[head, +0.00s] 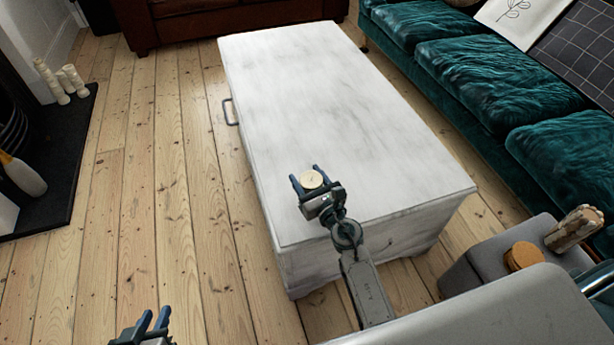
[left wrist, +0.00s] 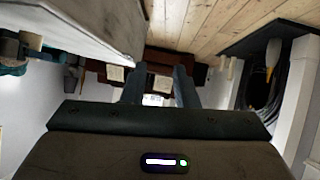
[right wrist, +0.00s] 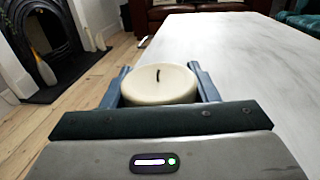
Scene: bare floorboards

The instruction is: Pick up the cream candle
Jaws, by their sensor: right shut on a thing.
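The cream candle (head: 311,179) is a short round cylinder with a dark wick, seen clearly in the right wrist view (right wrist: 160,84). My right gripper (head: 308,181) is shut on it, with one blue finger on each side. It holds the candle upright over the near end of the white chest (head: 330,110); I cannot tell how far above the top. My left gripper (head: 152,322) is open and empty at the bottom left of the head view, over the floor, with its fingers apart in the left wrist view (left wrist: 160,88).
A teal sofa (head: 480,70) runs along the right side. A grey stand with a round orange-brown item (head: 524,256) is at lower right. A fireplace hearth (head: 50,150) with pale candlesticks (head: 62,82) and a bottle (head: 22,175) is at left. Floorboards between hearth and chest are clear.

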